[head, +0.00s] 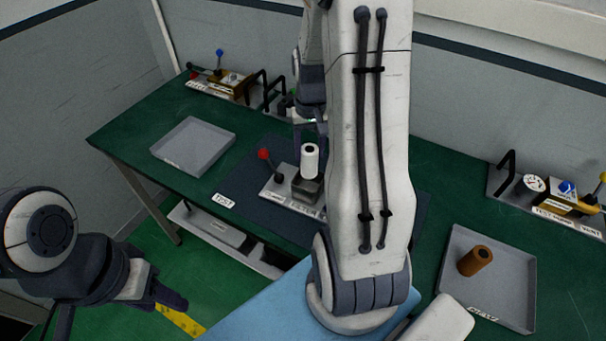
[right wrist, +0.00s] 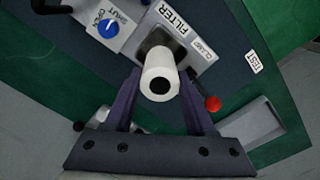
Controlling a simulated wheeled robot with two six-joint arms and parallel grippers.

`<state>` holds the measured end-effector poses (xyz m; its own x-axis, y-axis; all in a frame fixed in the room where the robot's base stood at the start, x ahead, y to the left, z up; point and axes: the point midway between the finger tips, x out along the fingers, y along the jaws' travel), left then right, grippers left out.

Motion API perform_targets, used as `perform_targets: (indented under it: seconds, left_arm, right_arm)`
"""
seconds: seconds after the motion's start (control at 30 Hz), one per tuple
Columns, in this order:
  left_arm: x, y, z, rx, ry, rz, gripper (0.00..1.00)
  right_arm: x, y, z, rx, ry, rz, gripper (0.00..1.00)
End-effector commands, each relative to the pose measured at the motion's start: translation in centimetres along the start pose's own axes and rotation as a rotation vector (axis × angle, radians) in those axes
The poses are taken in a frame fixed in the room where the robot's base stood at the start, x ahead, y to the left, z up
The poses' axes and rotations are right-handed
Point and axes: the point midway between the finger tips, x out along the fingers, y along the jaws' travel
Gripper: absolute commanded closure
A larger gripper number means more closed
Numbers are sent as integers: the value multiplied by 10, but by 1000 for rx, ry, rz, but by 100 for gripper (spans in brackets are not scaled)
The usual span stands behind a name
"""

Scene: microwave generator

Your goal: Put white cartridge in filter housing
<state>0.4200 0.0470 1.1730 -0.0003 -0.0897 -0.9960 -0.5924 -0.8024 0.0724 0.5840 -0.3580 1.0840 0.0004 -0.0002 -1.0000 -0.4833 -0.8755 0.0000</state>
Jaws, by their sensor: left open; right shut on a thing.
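The white cartridge (head: 310,161) is an upright white cylinder with a dark hole in its top. It also shows in the right wrist view (right wrist: 160,86) between my fingers. My right gripper (head: 311,132) is shut on it, partly hidden by my right arm. The grey filter housing (head: 307,190) is a square-mouthed block on a plate marked FILTER, and it shows in the right wrist view (right wrist: 157,38). The cartridge's lower end is at the housing's mouth; I cannot tell whether it is inside. My left gripper (head: 172,296) is open and empty at lower left, off the bench.
A red-knobbed lever (head: 264,154) stands left of the housing. An empty grey tray (head: 194,146) lies at left.

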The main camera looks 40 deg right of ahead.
Motion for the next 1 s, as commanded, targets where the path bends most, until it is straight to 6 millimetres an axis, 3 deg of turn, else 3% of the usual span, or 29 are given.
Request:
perform_targets:
  seconds: [0.1,0.53,0.97,1.0]
  left_arm:
    - [-6,0,0,0,0,0,50]
    - [-15,1,-1,0,0,0,50]
    - [-12,1,-1,0,0,0,50]
    - [-12,1,0,0,0,0,50]
  right_arm:
    - [21,-2,1,-3,-7,0,100]
    - [73,0,1,0,-4,0,100]
    - [82,1,0,2,0,0,100]
    - [83,1,0,2,0,0,41]
